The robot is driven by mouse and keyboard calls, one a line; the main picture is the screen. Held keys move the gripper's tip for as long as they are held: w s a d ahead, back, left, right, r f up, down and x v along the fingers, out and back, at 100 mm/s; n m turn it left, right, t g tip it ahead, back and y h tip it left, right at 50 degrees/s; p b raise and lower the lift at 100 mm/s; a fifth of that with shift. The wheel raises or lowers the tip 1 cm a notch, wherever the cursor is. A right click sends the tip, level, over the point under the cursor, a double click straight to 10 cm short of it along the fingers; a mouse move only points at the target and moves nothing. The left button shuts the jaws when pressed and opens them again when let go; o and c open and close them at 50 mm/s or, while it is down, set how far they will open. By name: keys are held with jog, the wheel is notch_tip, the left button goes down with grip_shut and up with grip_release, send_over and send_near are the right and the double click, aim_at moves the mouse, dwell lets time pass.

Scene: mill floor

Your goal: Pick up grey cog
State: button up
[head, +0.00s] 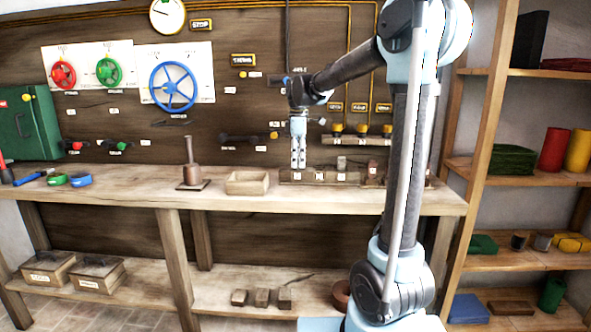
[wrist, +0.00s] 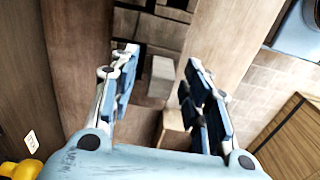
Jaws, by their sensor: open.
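My gripper (head: 298,158) points down over the workbench, above the left part of a low wooden rack (head: 285,176). It is open and empty, with its two blue-and-white fingers apart in the wrist view (wrist: 160,62). A small light grey, block-like piece (head: 341,163) stands up at the rack to the right of the gripper. In the wrist view a grey block (wrist: 161,76) shows between the fingers, below them and not touching as far as I can see. I cannot make out teeth on any grey piece, so I cannot tell which is the cog.
An open wooden box (head: 247,183) and a brown stand with a post (head: 192,172) are left of the rack on the bench (head: 330,199). Handwheels (head: 173,86) hang on the back wall. Shelves (head: 530,180) stand at right. The bench between stand and blue ring (head: 80,180) is mostly clear.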

jog(key=shift+c, duration=0.3)
jog(key=c, duration=0.9)
